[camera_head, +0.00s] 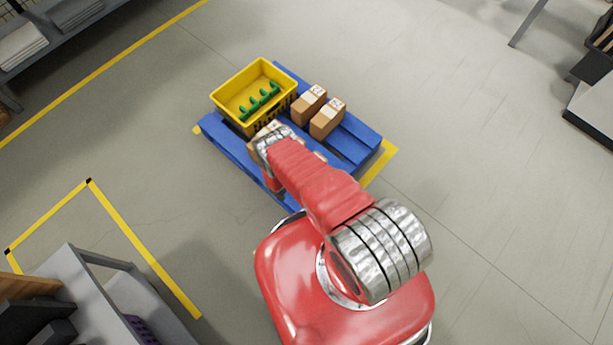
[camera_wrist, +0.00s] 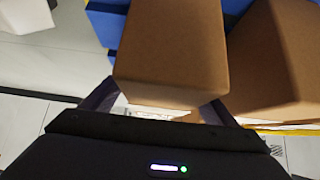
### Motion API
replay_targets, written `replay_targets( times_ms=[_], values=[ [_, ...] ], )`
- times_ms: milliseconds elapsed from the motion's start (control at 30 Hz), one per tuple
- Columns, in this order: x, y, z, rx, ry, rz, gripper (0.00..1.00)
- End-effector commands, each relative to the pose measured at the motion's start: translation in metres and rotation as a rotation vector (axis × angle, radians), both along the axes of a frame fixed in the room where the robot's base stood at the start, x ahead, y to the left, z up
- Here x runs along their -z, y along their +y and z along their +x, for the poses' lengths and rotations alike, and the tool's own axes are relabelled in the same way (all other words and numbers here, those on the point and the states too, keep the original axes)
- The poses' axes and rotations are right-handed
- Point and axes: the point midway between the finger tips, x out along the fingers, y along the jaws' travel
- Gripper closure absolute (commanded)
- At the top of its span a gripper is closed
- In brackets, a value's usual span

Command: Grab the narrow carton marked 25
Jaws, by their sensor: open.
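Several brown cartons stand on a blue pallet (camera_head: 352,150). Two narrow ones, a rear carton (camera_head: 309,103) and a front carton (camera_head: 327,119), stand right of the yellow crate and carry white labels with marks too small to read. Another carton (camera_head: 265,131) is partly hidden behind my wrist. In the wrist view, a brown carton (camera_wrist: 170,45) lies between the two fingers of my open gripper (camera_wrist: 160,104), its near end close to them. I cannot tell if they touch it. No number shows on it, so I cannot tell which carton is marked 25.
A second carton (camera_wrist: 275,60) stands close on the right in the wrist view. A yellow crate (camera_head: 228,98) with green pieces stands on the pallet's back left. Shelving (camera_head: 60,40) is at top left, a grey bench (camera_head: 95,300) at lower left. Floor around the pallet is clear.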

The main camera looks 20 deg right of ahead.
Motion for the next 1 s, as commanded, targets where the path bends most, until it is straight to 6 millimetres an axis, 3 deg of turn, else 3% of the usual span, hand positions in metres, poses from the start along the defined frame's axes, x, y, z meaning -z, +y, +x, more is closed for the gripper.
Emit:
replay_targets(
  times_ms=[833,1000],
  values=[
    [0.0001,-0.0002,-0.0006,0.001,0.001,0.000,0.76],
    [-0.0002,-0.0004,0.0000,0.001,0.000,-0.001,0.76]
  ],
)
